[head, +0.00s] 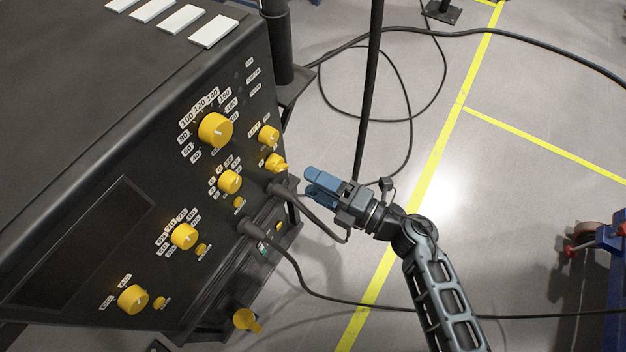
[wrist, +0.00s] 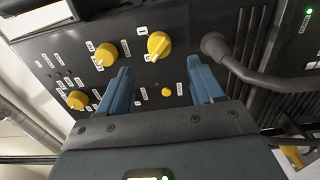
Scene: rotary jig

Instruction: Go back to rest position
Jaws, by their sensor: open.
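A yellow knob (wrist: 159,45) with a white mark lies just beyond the gap between the fingers. Another yellow knob (wrist: 106,55) shows beside the left finger. In the head view two small yellow knobs (head: 269,136) and (head: 276,162) sit left of the fingertips. I cannot see any contact with a knob.
A black cable plug (wrist: 213,45) and its thick cable run close to the right finger. More cables (head: 410,120) loop over the floor behind my arm. A dark upright pole (head: 372,80) stands behind the gripper. Open grey floor (head: 530,220) lies to the right.

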